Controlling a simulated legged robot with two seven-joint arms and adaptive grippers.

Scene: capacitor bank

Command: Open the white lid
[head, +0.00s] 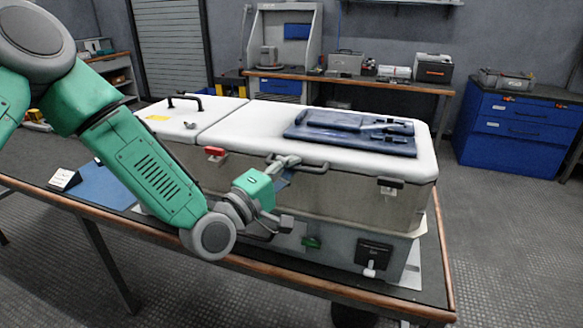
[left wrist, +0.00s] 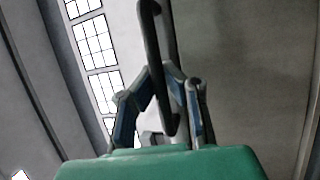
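The white lid (head: 240,128) lies closed on a long grey-beige case on the table. A dark bar handle (head: 312,168) sits on its front side, and it also shows in the left wrist view (left wrist: 152,40). My left gripper (head: 288,162) is at the left part of this handle. In the left wrist view its fingers (left wrist: 167,72) bend inward, and their tips come together around the bar, so it looks shut on the handle. The exact contact is partly hidden. My right gripper is not in view.
A blue folded item (head: 350,145) lies on the right of the lid. A second handle (head: 185,98) stands at the lid's left. A red latch (head: 215,153) and a dark latch (head: 390,186) are on the case front. Blue cabinets (head: 515,130) stand behind right.

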